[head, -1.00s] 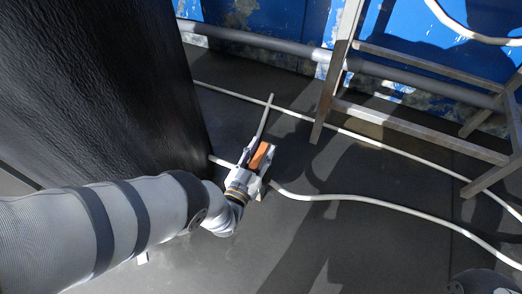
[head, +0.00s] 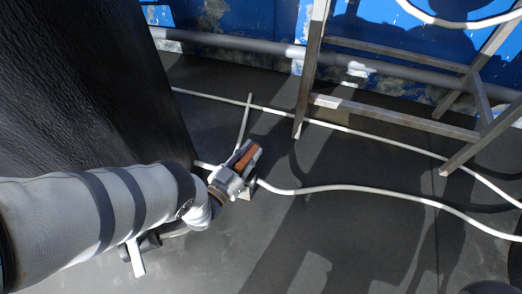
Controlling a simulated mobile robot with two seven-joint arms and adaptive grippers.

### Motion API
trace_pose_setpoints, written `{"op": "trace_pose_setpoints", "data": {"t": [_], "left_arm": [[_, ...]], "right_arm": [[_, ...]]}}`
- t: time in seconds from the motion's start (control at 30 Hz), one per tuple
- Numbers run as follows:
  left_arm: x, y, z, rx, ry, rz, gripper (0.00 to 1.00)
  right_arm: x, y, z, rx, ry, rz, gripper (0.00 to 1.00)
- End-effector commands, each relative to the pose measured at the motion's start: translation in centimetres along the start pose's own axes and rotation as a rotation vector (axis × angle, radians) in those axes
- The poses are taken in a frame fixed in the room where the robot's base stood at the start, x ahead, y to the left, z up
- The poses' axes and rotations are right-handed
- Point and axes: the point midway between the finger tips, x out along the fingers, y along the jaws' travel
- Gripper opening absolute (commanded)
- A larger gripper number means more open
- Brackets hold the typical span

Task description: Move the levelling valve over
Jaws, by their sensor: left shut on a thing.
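The levelling valve (head: 246,158), with an orange-brown block-shaped part, sits low over the dark floor where pale hoses meet. My left gripper (head: 236,176) is shut on it, coming in from the lower left. The gripper and wrist hide much of the valve's body. I cannot tell exactly which part lies between the fingers. A thin pale rod or tube (head: 244,121) runs upward in the picture from the valve area. My right gripper's fingers are not in view.
A pale hose (head: 345,188) runs right from the valve. Another (head: 345,128) crosses behind it. A metal ladder-like frame (head: 310,75) stands at upper right, before a grey pipe (head: 235,43) and blue wall. A black panel (head: 85,85) rises at left.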

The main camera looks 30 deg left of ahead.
Motion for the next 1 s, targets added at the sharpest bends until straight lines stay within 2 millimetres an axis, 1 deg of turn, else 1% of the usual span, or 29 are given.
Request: {"op": "trace_pose_setpoints", "data": {"t": [0.1, 0.3, 0.5, 0.7, 1.0], "left_arm": [[-0.5, -0.3, 0.2, 0.002, -0.004, 0.080, 0.00], [-0.6, 0.3, 0.2, 0.000, -0.004, 0.214, 0.00], [-0.7, 0.8, 0.2, 0.000, -0.003, 0.305, 0.00], [-0.8, 1.1, 0.2, -0.002, -0.003, 0.352, 0.00], [-0.8, 1.2, 0.1, -0.002, -0.003, 0.367, 0.00]], "right_arm": [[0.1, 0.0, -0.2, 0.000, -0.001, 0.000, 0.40], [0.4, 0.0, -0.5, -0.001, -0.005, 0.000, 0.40], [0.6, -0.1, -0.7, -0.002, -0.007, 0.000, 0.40], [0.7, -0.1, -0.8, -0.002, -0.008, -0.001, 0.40], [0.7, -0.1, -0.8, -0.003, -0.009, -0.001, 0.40]]}}
